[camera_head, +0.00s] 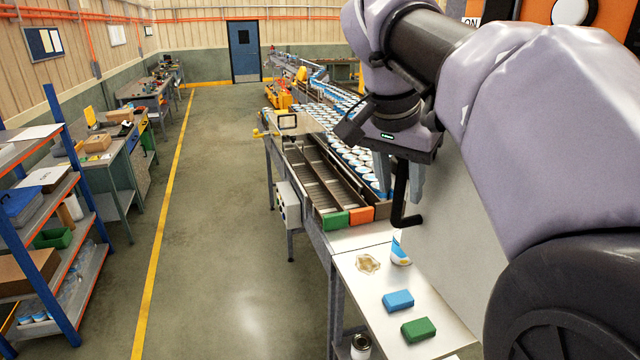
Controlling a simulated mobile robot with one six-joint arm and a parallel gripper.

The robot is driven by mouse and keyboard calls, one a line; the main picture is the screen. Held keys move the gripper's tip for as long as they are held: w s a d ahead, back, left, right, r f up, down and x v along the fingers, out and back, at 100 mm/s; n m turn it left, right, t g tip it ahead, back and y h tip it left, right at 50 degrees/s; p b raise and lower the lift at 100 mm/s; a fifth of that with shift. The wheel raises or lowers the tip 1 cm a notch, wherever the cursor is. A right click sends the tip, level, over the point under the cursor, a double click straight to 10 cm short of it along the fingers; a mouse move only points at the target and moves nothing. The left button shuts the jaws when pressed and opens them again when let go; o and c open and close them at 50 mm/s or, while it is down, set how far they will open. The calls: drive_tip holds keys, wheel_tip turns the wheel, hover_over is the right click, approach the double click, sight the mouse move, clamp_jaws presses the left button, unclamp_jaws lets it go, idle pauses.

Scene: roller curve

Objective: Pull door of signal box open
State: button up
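A plain light grey panel (445,245), which looks like the signal box door, stands at the right, partly hidden behind my arm. A black bent handle (404,205) shows at its left edge. My gripper (401,178) points down at the handle, one finger on each side of its upper part. I cannot tell whether the fingers touch the handle or stand slightly apart from it. Whether the door is ajar cannot be seen.
Below the handle, a bench (370,325) carries a blue block (398,301), a green block (418,329) and a small blue-and-white can (400,250). A roller conveyor (322,185) with many cans runs behind. A shelf rack (70,235) stands left; the middle floor is clear.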

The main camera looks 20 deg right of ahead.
drive_tip(key=shift+s+x, duration=0.2)
drive_tip(key=shift+x, duration=0.8)
drive_tip(key=shift+w+d+f, duration=0.15)
drive_tip(key=shift+w+f, duration=0.15)
drive_tip(key=shift+s, duration=0.15)
drive_tip(key=shift+c, duration=1.3)
clamp_jaws()
